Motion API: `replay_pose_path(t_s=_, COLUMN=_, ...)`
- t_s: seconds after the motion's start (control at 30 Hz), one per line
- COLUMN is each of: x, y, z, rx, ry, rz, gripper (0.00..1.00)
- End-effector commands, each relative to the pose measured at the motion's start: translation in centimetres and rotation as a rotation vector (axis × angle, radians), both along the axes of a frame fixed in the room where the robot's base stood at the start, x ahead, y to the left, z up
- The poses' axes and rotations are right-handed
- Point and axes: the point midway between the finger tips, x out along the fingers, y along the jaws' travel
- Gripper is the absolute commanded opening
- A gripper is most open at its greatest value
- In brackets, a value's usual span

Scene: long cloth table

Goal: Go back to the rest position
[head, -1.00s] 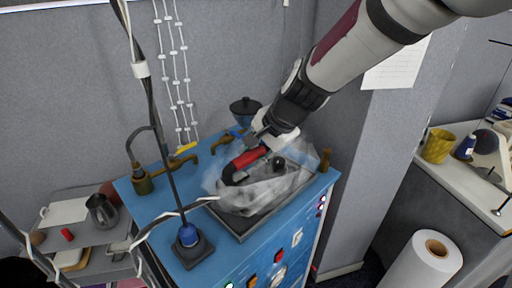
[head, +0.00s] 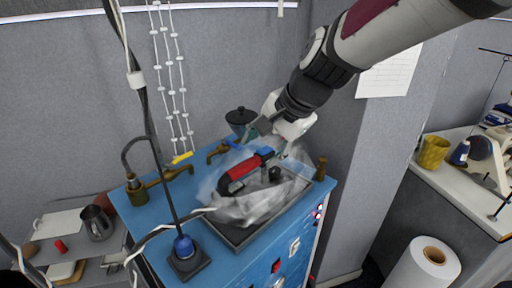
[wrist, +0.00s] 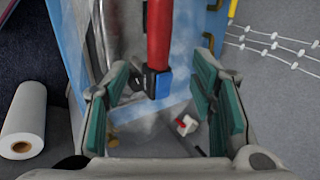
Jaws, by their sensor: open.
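My gripper (head: 264,128) is open and empty, just above and behind the blue-topped machine. In the wrist view its green-padded fingers (wrist: 165,105) stand wide apart. A red-handled tool (head: 243,170) with black and blue parts lies on the crumpled clear plastic in the tray. In the wrist view its red handle (wrist: 158,35) runs up between the fingers, apart from them. The arm reaches down from the upper right in the head view.
The dark tray (head: 237,238) sits on the blue machine top (head: 165,214). A grey pillar (head: 388,150) is at right.

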Motion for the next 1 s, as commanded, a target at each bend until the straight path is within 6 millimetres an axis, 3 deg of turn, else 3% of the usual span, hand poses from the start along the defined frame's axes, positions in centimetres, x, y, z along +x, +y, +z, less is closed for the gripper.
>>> replay_pose_path(t_s=0.13, x=-0.8, y=-0.9, z=2.2, rx=0.001, ry=-0.005, rz=-0.001, gripper=0.51)
replay_pose_path(t_s=0.37, x=-1.7, y=-1.8, z=3.7, rx=-0.007, ry=-0.007, rz=0.006, gripper=0.51)
replay_pose_path(t_s=0.47, x=-3.0, y=-3.0, z=4.3, rx=-0.043, ry=-0.033, rz=0.041, gripper=0.51)
replay_pose_path(t_s=0.7, x=-10.0, y=-9.2, z=5.9, rx=-0.265, ry=-0.153, rz=0.241, gripper=0.51)
replay_pose_path(t_s=1.0, x=-19.0, y=-15.9, z=4.9, rx=-0.566, ry=-0.232, rz=0.486, gripper=0.51)
